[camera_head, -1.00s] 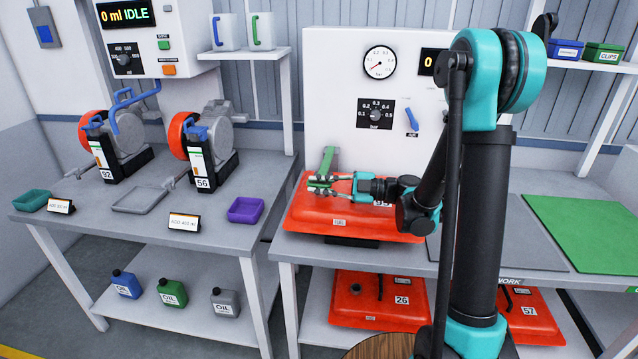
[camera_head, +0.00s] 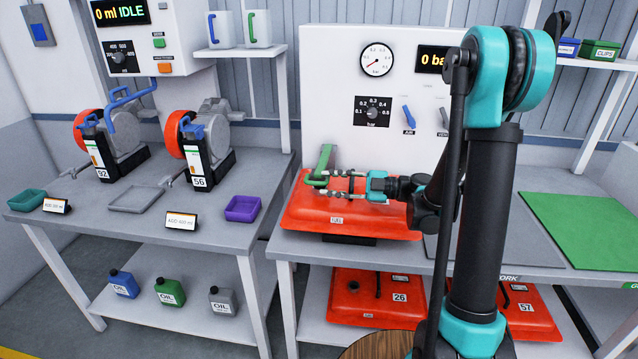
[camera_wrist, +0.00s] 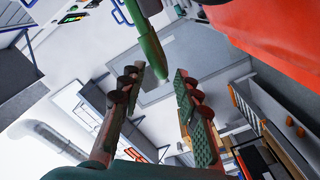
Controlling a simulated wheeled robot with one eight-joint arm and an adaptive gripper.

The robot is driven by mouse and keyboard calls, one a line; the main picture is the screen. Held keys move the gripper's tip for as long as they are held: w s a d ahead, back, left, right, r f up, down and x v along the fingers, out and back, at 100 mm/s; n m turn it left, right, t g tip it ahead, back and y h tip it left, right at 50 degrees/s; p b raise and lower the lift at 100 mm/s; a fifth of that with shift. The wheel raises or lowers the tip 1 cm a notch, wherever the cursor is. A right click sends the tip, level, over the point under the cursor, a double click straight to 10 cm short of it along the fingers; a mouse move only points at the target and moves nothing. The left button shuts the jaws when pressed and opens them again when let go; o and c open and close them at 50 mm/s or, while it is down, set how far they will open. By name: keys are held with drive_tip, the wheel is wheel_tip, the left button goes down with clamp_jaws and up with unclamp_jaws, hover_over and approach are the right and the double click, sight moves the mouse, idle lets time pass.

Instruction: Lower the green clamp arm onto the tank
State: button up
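The orange-red tank (camera_head: 375,215) lies on the bench in front of the white test panel; it also shows at the upper right of the wrist view (camera_wrist: 275,35). The green clamp arm (camera_head: 325,160) is at the tank's left back in the head view; whether it touches the tank cannot be told. In the wrist view the green bar (camera_wrist: 147,38) reaches down to just past my fingertips. My gripper (camera_head: 318,183) is over the tank, pointing left at the clamp arm. Its fingers (camera_wrist: 160,75) stand apart with nothing gripped between them.
Two orange tanks (camera_head: 375,298) sit on the lower shelf. A grey mat and a green mat (camera_head: 585,230) lie to the right. A purple tray (camera_head: 243,208) is on the left bench.

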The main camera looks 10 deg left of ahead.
drive_tip(key=d, duration=0.7)
drive_tip(key=shift+s+d, duration=0.1)
drive_tip(key=shift+d, duration=0.25)
drive_tip(key=shift+c, duration=1)
drive_tip(key=shift+w+a, duration=0.15)
drive_tip(key=shift+w, duration=0.1)
drive_tip(key=shift+c, duration=1.4)
drive_tip(key=w+m+h, duration=0.1)
drive_tip(key=w+a+r+m+g, duration=0.1)
drive_tip(key=w+r+m+h, duration=0.1)
drive_tip(key=shift+w+a+h, duration=0.25)
drive_tip(key=shift+a+h, duration=0.05)
drive_tip(key=shift+a, duration=0.05)
clamp_jaws()
wheel_tip(320, 180, up, 12)
drive_tip(key=a+f+m+g+h, duration=0.1)
drive_tip(key=m+g+h, duration=0.1)
drive_tip(key=m+h, duration=0.5)
drive_tip(key=s+a+f+m, duration=0.1)
drive_tip(key=s+a+f, duration=0.1)
drive_tip(key=a+f, duration=0.5)
drive_tip(key=shift+s+a+f+y, duration=0.3)
drive_tip(key=shift+f+y, duration=0.1)
drive_tip(key=shift+f, duration=1.05)
